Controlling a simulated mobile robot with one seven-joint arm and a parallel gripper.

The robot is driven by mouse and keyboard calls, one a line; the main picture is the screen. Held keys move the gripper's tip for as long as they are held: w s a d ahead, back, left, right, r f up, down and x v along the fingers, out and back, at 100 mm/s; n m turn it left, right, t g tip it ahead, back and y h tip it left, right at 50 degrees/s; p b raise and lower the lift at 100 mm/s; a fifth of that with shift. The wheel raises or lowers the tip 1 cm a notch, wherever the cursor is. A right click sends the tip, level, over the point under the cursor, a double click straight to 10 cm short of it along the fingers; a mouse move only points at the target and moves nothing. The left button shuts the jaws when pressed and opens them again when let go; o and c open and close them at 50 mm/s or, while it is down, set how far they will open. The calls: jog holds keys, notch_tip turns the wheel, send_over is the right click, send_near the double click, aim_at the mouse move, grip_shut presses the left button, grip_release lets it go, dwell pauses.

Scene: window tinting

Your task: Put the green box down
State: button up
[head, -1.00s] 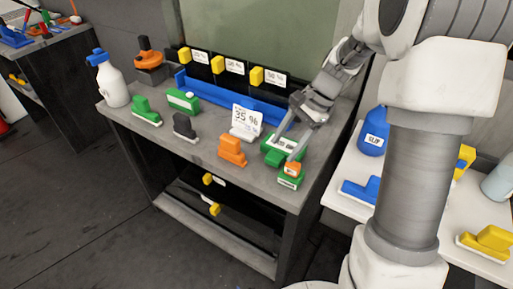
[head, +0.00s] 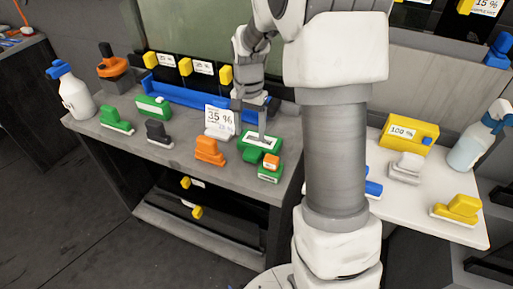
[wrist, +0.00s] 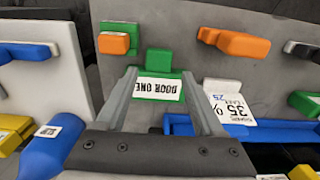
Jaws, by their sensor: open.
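The green box (head: 262,138), with a white label on top, rests on the grey workbench near its right end. In the wrist view the box (wrist: 170,74) shows between my fingers and its label reads "DOOR ONE". My gripper (head: 250,125) is open, with its fingers pointing down at the box. In the wrist view the fingers (wrist: 158,82) stand one on each side of the box with gaps. The lower part of the box is hidden by its top and by my gripper.
The workbench (head: 180,160) also holds an orange block (head: 209,151), a small green-and-orange item (head: 270,167), a "35 %" card (head: 219,119) and another green box (head: 153,106). A white table (head: 440,190) with yellow items stands at the right.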

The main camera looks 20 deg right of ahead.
aim_at(251, 154)
notch_tip(251, 154, down, 10)
jog(key=shift+w+d+r+b, duration=0.1)
jog(key=shift+d+b, duration=0.05)
jog(key=shift+b, duration=0.35)
grip_shut()
jog(key=shift+r, duration=0.1)
